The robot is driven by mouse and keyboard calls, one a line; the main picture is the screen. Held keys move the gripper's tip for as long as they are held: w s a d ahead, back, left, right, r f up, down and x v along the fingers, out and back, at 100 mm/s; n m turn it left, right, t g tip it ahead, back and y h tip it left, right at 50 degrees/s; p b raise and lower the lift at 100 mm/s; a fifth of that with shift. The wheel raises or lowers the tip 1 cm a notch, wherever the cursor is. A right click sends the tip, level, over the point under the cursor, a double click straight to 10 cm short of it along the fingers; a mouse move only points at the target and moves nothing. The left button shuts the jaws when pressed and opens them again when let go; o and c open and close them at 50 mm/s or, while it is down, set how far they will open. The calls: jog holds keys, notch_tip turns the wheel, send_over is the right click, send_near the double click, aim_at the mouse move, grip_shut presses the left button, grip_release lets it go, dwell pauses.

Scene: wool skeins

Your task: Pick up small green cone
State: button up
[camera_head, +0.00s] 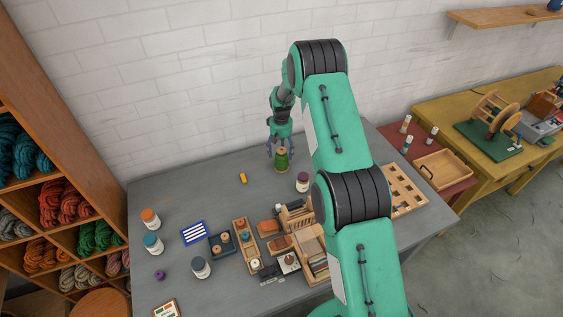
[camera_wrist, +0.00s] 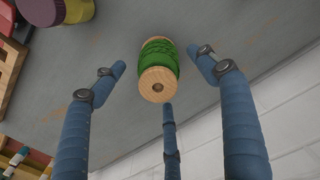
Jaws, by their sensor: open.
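The small green cone (camera_wrist: 158,62) is a spool of green thread with pale wooden ends. It stands on the grey table (camera_wrist: 105,45) and shows between the spread fingers in the wrist view. In the head view the green cone (camera_head: 282,160) is right below my gripper (camera_head: 279,148), near the back of the table. My gripper (camera_wrist: 162,90) is open, with blue jointed fingers to the left, right and near side of the spool. I cannot tell whether any finger touches it.
Wooden trays and boxes (camera_head: 247,246) crowd the front middle. The white brick wall (camera_head: 200,90) rises close behind. The table's back left is clear.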

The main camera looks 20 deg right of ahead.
aim_at(282, 160)
jog(key=shift+f, duration=0.75)
jog(key=shift+f, duration=0.2)
jog(key=shift+s+d+f, duration=0.1)
jog(key=shift+f, duration=2.35)
jog(key=c, duration=1.4)
jog(key=shift+r, duration=0.1)
jog(key=shift+r, duration=4.95)
